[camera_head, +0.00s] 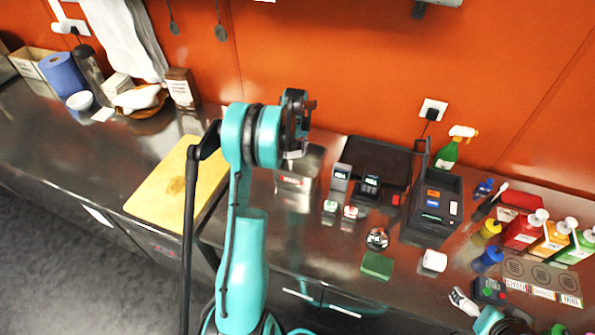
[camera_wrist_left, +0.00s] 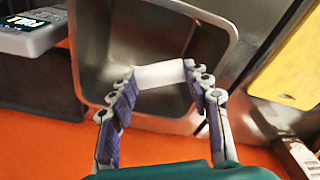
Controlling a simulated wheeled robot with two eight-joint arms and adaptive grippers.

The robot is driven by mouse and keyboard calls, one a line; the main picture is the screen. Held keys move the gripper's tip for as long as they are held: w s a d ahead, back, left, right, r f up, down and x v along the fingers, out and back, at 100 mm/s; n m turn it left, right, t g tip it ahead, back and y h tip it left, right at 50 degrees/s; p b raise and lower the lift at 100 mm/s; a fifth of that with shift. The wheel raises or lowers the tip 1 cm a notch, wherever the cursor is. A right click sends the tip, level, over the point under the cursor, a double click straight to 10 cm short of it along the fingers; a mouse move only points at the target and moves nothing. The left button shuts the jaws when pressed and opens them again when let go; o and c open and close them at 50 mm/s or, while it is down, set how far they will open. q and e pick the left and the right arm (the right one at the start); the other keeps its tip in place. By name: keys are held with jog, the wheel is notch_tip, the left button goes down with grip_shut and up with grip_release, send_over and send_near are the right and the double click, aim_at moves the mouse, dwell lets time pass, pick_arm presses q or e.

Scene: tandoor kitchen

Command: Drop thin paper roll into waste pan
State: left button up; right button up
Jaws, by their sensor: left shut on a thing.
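The thin paper roll (camera_wrist_left: 160,75) is a short white cylinder. It lies crosswise between the fingertips of my left gripper (camera_wrist_left: 161,80), which is shut on it. The waste pan (camera_wrist_left: 228,37) is a grey steel pan with a rounded rim. In the left wrist view the roll shows in front of the pan's opening, with no visible contact. In the head view my left gripper (camera_head: 299,128) is raised just behind and above the pan (camera_head: 314,160), and I cannot make out the roll there. My right gripper (camera_head: 464,301) is partly in view at the lower right; its jaw state is unclear.
A yellow board (camera_head: 165,190) lies left of the pan. Small devices (camera_head: 341,176) and a card terminal (camera_head: 436,200) stand to its right. The orange wall (camera_head: 330,70) is behind.

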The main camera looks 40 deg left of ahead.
pick_arm(q)
jog(key=o, duration=0.9)
notch_tip(320, 180, up, 12)
jog(key=s+d, duration=0.1)
jog(key=shift+d, duration=0.15)
